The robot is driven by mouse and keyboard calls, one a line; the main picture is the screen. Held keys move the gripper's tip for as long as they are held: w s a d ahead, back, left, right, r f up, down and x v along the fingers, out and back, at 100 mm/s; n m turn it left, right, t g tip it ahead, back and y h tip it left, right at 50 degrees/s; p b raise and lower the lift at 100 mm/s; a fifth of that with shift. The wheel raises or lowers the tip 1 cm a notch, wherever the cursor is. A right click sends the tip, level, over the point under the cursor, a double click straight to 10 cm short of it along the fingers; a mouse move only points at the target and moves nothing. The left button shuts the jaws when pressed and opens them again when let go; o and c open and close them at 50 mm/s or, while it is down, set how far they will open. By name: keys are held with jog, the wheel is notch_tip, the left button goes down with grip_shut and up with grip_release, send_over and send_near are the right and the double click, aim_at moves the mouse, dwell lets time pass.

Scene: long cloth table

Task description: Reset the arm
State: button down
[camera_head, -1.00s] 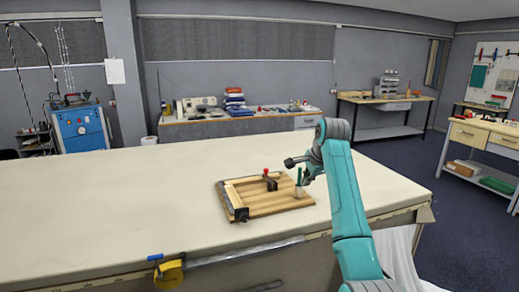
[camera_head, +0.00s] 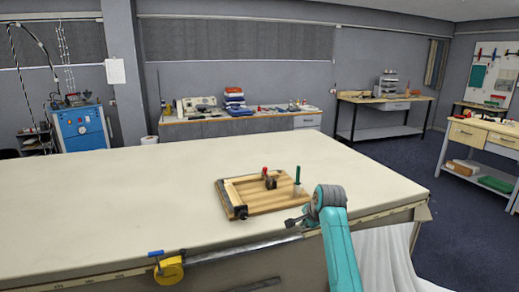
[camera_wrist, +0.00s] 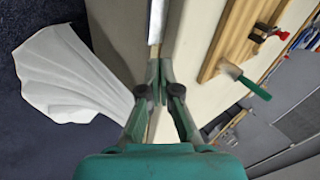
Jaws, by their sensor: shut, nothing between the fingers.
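My gripper (camera_head: 292,222) is at the right part of the table's front edge, in front of the wooden board. In the wrist view my gripper (camera_wrist: 160,72) has its fingertips together, with nothing between them. My teal arm reaches up from the lower right of the head view. The wooden board (camera_head: 250,206) lies on the table and carries a dark clamp with a red knob (camera_head: 265,171). A green-handled tool (camera_head: 298,177) stands upright at the board's right side. The green handle (camera_wrist: 256,89) also shows in the wrist view, apart from my fingers.
The long cloth table (camera_head: 120,215) is bare to the left of the board. A metal rail (camera_head: 240,249) with a yellow piece (camera_head: 169,270) runs along its front edge. White cloth (camera_head: 388,260) hangs at the right end. Benches (camera_head: 240,126) stand well behind.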

jog(key=s+f+n+t, duration=0.1)
jog(key=s+f, duration=0.6)
jog(key=f, duration=0.4)
jog(key=s+f+n+t, duration=0.1)
jog(key=s+f+n, duration=0.1)
jog(key=s+f, duration=0.65)
jog(key=s+d+f+n+t, duration=0.1)
jog(key=s+f, duration=0.3)
jog(key=s, duration=0.3)
jog(key=s+f+n+h, duration=0.1)
jog(key=s+f, duration=0.3)
jog(key=s, duration=0.3)
jog(key=s+d+f+n+t, duration=0.1)
jog(key=s+f, duration=0.2)
jog(key=s, duration=0.4)
jog(key=s+r+n+t, duration=0.1)
jog(key=s+n, duration=0.1)
jog(key=s, duration=1)
jog(key=s+r+n+t, duration=0.2)
jog(key=s+r+n, duration=0.2)
jog(key=s+r, duration=1.6)
jog(key=s, duration=0.4)
jog(key=shift+d+r+n+t+h, duration=0.25)
jog(key=shift+d+n+t+h, duration=0.05)
jog(key=shift+d+t, duration=0.1)
